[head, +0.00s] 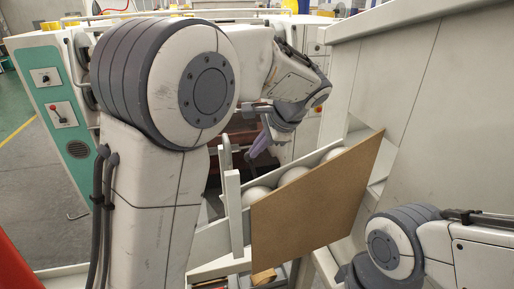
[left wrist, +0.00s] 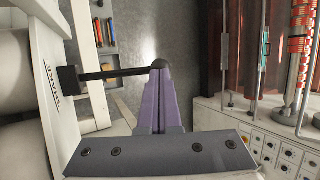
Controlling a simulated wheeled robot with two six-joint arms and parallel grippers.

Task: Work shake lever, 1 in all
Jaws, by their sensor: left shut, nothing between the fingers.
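In the left wrist view a dark lever (left wrist: 115,73) sticks out from a black block on a white, labelled machine side (left wrist: 52,60). Its round dark knob (left wrist: 158,64) shows at the tips of my left gripper (left wrist: 159,78). The purple fingers are shut together with nothing between them; whether they touch the knob or are just in front of it I cannot tell. In the head view my left gripper (head: 262,143) hangs down past the white tray with the rolls. The lever cannot be made out there. My right gripper is out of view.
A white tray (head: 232,215) holds several white rolls (head: 291,175) behind a brown board (head: 315,195). A control panel with a red-knobbed switch (head: 62,119) stands at the left. In the left wrist view a button panel (left wrist: 280,145) is at the right.

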